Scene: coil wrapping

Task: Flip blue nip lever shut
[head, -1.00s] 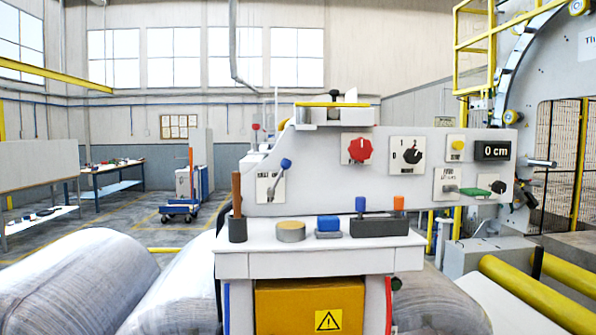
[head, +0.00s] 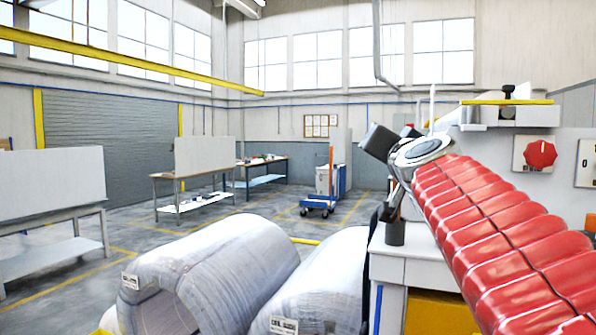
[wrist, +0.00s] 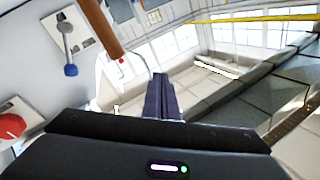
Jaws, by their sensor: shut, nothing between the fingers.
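The blue nip lever (wrist: 70,70) shows at the upper left of the wrist view, a blue ball on a thin stem over a white plate (wrist: 85,38) on the machine's grey panel. In that view its ball hangs below its pivot. My gripper (wrist: 160,80) is shut and empty, its dark fingers to the right of the lever and apart from it. In the head view my red-sleeved arm covers the lever's place, and the fingertips are hard to make out.
A brown rod (wrist: 100,28) stands close to my fingers in the wrist view. A red knob (head: 540,153) is on the panel. Large wrapped coils (head: 215,270) lie left of the machine.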

